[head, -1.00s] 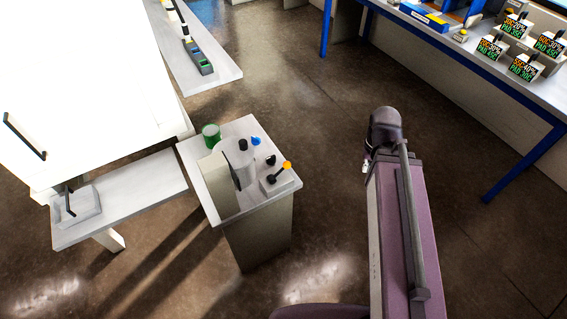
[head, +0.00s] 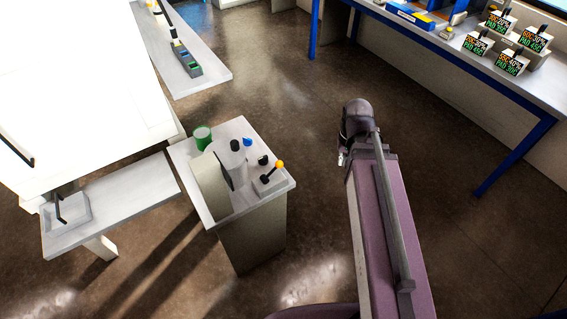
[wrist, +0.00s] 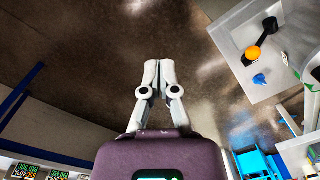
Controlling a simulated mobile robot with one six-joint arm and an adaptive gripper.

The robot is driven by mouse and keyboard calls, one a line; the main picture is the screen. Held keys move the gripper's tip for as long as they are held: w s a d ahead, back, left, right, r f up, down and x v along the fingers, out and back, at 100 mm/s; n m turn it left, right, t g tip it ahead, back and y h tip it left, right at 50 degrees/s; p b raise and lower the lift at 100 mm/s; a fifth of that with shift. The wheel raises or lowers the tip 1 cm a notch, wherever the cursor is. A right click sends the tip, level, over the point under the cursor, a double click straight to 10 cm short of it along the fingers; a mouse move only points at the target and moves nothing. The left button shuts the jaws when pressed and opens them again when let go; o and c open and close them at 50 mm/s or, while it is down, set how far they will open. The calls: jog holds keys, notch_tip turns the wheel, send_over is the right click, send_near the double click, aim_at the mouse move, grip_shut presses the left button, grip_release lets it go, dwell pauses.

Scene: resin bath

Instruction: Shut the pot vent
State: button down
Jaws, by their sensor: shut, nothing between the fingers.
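A grey pot (head: 229,160) with a black knob on top stands on a small pale stand (head: 240,207). Beside the pot are a blue tap-like part (head: 247,142) and a small black knob (head: 263,160). In front is a lever with an orange ball (head: 280,164) on a pale base. I cannot tell which part is the vent. The wrist view shows the orange ball (wrist: 254,53) and the blue part (wrist: 260,79) at upper right. My gripper (wrist: 158,65) is shut and empty, over open floor right of the stand. In the head view my arm mostly hides it.
A green cup (head: 202,137) and an upright panel (head: 211,186) are also on the stand. A low bench (head: 120,200) is at left. A blue-framed table (head: 500,75) with several display signs is at upper right.

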aim_at(273, 171)
jog(key=w+a+f+m+g+y+b, duration=0.1)
jog(key=w+a+f+m+b, duration=0.3)
jog(key=w, duration=0.4)
jog(key=w+a+f+m+g+y+b, duration=0.1)
jog(key=w+a+f+m+y+b, duration=0.2)
jog(key=w+a+f+b, duration=0.3)
jog(key=shift+w+a+f+m+b, duration=0.3)
jog(key=shift+w+a+m+b, duration=0.35)
jog(key=shift+w+a, duration=0.45)
jog(key=shift+f, duration=0.1)
jog(key=b+x, duration=0.2)
jog(key=x, duration=0.1)
jog(key=b+x, duration=0.6)
jog(key=shift+s+a, duration=0.25)
jog(key=shift+a, duration=0.05)
jog(key=shift+s+a+r+p, duration=0.4)
jog(key=shift+s+r+p, duration=0.15)
jog(key=shift+r, duration=0.15)
jog(key=shift+s+a+r+p, duration=0.3)
jog(key=shift+s+a+r, duration=0.05)
jog(key=shift+r, duration=0.05)
